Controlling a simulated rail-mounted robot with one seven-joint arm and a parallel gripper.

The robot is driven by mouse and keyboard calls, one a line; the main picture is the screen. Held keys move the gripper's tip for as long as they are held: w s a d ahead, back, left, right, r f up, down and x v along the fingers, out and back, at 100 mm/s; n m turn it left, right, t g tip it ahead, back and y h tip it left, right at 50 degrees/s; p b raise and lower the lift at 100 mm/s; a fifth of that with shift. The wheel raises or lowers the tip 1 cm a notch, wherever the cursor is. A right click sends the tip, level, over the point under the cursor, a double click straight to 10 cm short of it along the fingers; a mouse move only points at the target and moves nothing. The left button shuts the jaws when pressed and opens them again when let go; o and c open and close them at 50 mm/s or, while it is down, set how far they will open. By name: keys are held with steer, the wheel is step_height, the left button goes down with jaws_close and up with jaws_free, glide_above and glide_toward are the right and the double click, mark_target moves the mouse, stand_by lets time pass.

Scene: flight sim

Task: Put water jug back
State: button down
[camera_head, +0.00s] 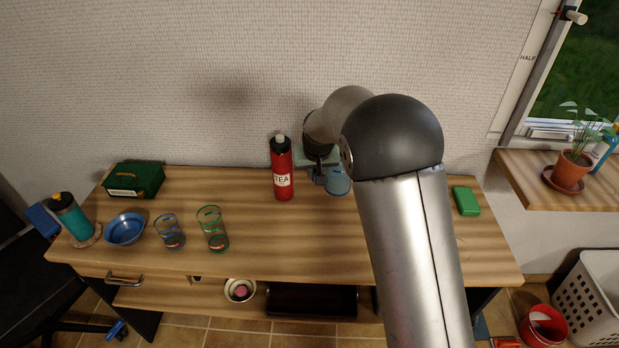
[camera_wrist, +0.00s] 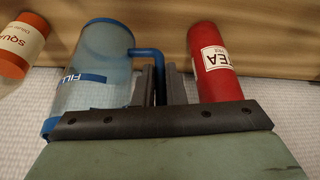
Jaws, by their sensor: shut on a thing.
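The water jug (camera_head: 338,182) is clear blue with a blue rim and handle, near the back of the wooden desk, partly hidden by my arm in the head view. In the wrist view the jug (camera_wrist: 98,65) fills the left side, with part of the word "FILL" on its band. My gripper (camera_head: 320,178) is at the jug's handle, on the side towards the red tea flask. In the wrist view my gripper (camera_wrist: 162,82) has its fingers closed around the blue handle. I cannot tell whether the jug's base touches the desk.
The red tea flask (camera_head: 282,170) stands close beside my gripper. An orange-and-white squash bottle (camera_wrist: 20,44) is beyond the jug. Two glasses (camera_head: 212,230) (camera_head: 170,232), a blue bowl (camera_head: 125,229) and a teal bottle (camera_head: 71,217) stand left. The desk's (camera_head: 300,240) front middle is clear.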

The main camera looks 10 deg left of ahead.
steer(key=a+x, duration=0.1)
steer(key=x, duration=0.5)
steer(key=shift+s+p, duration=0.25)
steer(key=shift+p, duration=0.15)
steer(key=shift+f, duration=0.1)
steer(key=shift+f, duration=0.15)
steer(key=c, duration=1.5)
jaws_free()
